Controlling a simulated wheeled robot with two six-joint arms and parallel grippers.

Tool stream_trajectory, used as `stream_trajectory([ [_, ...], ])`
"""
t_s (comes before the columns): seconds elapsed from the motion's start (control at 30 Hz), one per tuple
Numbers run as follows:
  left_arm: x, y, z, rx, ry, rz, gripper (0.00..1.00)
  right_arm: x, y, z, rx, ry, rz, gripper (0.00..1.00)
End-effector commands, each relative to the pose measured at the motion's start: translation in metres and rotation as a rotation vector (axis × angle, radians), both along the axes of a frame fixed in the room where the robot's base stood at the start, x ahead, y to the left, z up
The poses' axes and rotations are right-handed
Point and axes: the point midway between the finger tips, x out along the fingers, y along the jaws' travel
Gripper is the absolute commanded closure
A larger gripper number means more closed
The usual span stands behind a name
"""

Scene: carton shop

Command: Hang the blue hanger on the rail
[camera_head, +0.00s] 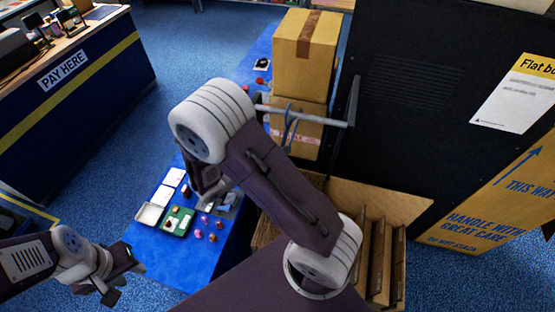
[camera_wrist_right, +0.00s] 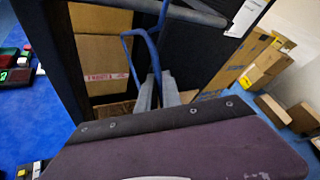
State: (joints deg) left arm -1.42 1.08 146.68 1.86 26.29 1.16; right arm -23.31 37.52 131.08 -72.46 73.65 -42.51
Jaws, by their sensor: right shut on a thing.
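The blue hanger (camera_head: 291,128) shows at the rail (camera_head: 312,116), a grey bar standing out from the dark panel. In the right wrist view the hanger (camera_wrist_right: 151,48) rises from between the fingers of my right gripper (camera_wrist_right: 160,92), which is shut on it. Its top is close to the rail (camera_wrist_right: 185,13); I cannot tell whether its hook is over the bar.
Stacked cartons (camera_head: 304,55) stand behind the rail. A dark panel (camera_head: 425,100) rises to the right, above flat cardboard (camera_head: 380,262) in slots. A blue-covered table (camera_head: 165,255) with small items lies below. A pay counter (camera_head: 75,95) stands at left.

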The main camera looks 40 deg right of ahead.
Motion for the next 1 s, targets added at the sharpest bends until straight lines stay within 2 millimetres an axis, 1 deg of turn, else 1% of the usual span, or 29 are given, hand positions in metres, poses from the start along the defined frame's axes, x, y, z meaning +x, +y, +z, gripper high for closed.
stream_trajectory([
  [0.17,0.0,0.0,-0.005,0.0,0.0,0.0,0.64,0.011,-0.014,-0.001,0.001,-0.002,-0.004,1.0],
  [0.2,0.0,0.0,-0.009,0.0,0.0,0.0,0.64,0.011,-0.015,-0.006,0.0,0.0,-0.002,1.0],
  [0.3,0.0,0.0,-0.016,0.0,0.0,0.0,0.64,0.011,-0.014,-0.015,0.0,0.001,0.0,1.0],
  [0.43,0.0,0.0,-0.02,0.0,0.0,0.0,0.64,0.011,-0.014,-0.021,0.0,0.0,0.0,1.0],
  [0.83,0.0,0.0,-0.021,0.0,0.0,0.0,0.64,0.011,-0.014,-0.024,0.0,-0.001,0.0,1.0],
  [0.87,0.0,0.0,-0.021,0.0,0.0,0.0,0.64,0.011,-0.013,-0.024,0.0,-0.001,0.0,0.85],
  [0.9,0.0,0.0,-0.021,0.0,0.0,0.0,0.64,0.011,-0.013,-0.024,0.0,-0.001,0.0,0.74],
  [0.93,0.0,0.0,-0.021,0.0,0.0,0.0,0.64,0.011,-0.013,-0.024,0.0,-0.001,0.0,0.66],
  [1.0,0.0,0.0,-0.021,0.0,0.0,0.0,0.64,0.011,-0.013,-0.024,0.0,-0.001,0.0,0.65],
])
